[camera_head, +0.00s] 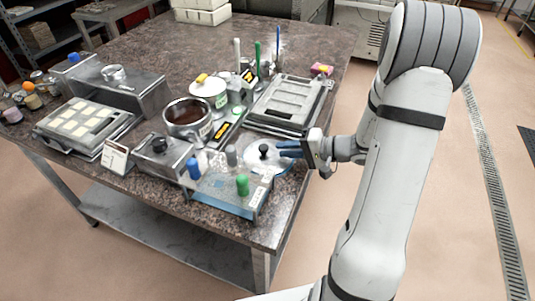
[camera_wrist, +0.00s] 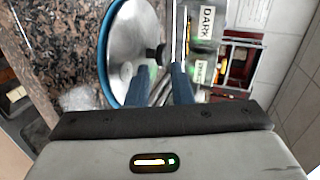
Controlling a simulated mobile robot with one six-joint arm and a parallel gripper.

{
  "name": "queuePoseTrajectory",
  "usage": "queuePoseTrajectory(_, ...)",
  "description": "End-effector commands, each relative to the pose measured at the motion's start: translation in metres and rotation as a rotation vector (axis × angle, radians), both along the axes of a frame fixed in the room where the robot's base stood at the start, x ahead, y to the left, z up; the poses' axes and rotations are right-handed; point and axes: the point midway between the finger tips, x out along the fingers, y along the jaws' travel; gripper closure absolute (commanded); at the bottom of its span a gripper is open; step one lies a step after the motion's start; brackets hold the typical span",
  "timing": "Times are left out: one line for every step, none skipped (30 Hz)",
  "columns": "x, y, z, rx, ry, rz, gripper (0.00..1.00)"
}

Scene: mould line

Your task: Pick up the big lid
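The big lid (camera_head: 262,167) is a silver disc with a black knob (camera_head: 263,150), near the right front of the stone table. In the wrist view the lid (camera_wrist: 128,45) shows a blue rim, and its knob (camera_wrist: 153,52) stands just beyond the fingertips. My gripper (camera_head: 280,149) is at the right of the knob, low over the lid, fingers pointing left. In the wrist view the blue fingers of my gripper (camera_wrist: 160,70) are apart with nothing between them, the knob lying ahead of the gap.
A blue-edged tray with a green-capped item (camera_head: 242,185) stands in front of the lid. A metal mould tray (camera_head: 290,102) lies behind it. A pot of dark liquid (camera_head: 187,113) and a white pot (camera_head: 209,92) stand to the left. The table's right edge is close by.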

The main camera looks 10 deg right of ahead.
Motion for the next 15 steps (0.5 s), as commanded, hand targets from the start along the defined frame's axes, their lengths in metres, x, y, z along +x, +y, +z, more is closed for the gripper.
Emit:
queuePoseTrajectory(0.004,0.008,0.000,0.001,0.003,0.005,0.80)
queuePoseTrajectory(0.007,0.012,-0.001,0.001,0.003,0.005,0.80)
queuePoseTrajectory(0.011,0.016,-0.003,0.001,0.004,0.006,0.80)
queuePoseTrajectory(0.013,0.020,-0.006,0.001,0.004,0.005,0.80)
queuePoseTrajectory(0.015,0.023,-0.007,0.001,0.004,0.006,0.80)
queuePoseTrajectory(0.017,0.026,-0.009,0.001,0.002,0.005,0.80)
queuePoseTrajectory(0.018,0.028,-0.010,0.001,0.002,0.004,0.80)
queuePoseTrajectory(0.019,0.030,-0.011,0.000,0.003,0.004,0.80)
queuePoseTrajectory(0.020,0.031,-0.012,0.000,0.003,0.004,0.80)
queuePoseTrajectory(0.021,0.032,-0.012,0.000,0.002,0.004,0.80)
queuePoseTrajectory(0.021,0.032,-0.012,0.000,0.001,0.003,0.80)
queuePoseTrajectory(0.021,0.032,-0.012,0.000,0.001,0.003,0.80)
queuePoseTrajectory(0.021,0.032,-0.013,0.000,0.001,0.003,0.80)
queuePoseTrajectory(0.021,0.032,-0.012,0.000,0.001,0.003,0.80)
queuePoseTrajectory(0.021,0.032,-0.012,0.000,0.001,0.003,0.80)
